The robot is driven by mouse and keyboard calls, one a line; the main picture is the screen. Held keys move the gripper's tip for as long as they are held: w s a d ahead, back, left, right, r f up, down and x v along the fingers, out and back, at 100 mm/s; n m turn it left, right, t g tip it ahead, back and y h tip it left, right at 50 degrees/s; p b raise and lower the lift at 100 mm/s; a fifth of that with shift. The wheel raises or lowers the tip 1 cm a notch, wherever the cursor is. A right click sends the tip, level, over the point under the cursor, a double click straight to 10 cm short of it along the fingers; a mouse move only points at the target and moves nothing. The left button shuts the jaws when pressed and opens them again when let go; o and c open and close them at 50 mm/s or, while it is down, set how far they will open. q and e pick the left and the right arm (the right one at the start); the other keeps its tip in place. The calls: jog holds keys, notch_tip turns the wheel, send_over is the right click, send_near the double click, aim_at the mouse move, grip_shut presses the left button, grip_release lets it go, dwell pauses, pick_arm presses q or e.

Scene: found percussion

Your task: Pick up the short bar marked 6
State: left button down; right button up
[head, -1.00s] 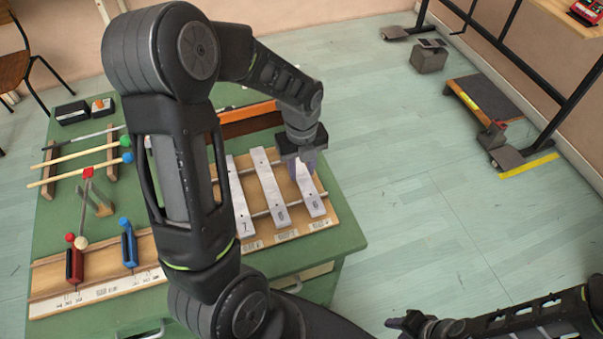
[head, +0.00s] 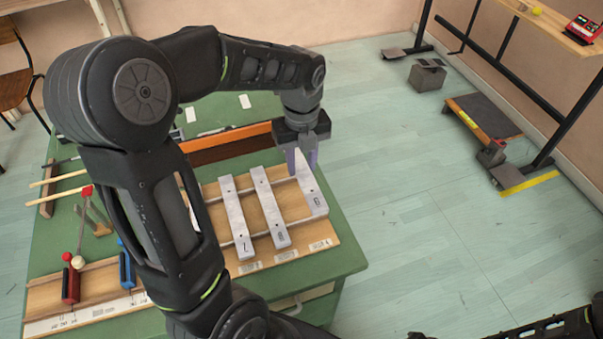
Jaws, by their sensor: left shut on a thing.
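Three pale metal bars show on a wooden frame (head: 213,190) on the green table. My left gripper (head: 303,166) points down with its fingers shut on the far end of the rightmost, shortest bar (head: 315,200). This bar's near end sits clear of its label strip, so it looks raised above the frame. Its dark mark is too small to read for sure. The middle bar (head: 270,205) and the left bar (head: 236,217) lie across the rails. My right gripper (head: 415,336) barely shows at the bottom edge, and its fingers are cut off.
An orange-brown wooden box (head: 225,146) stands behind the bars. My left arm covers the table's left middle.

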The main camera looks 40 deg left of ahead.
pick_arm(q)
jog(key=shift+r, duration=0.25)
dwell(0.5)
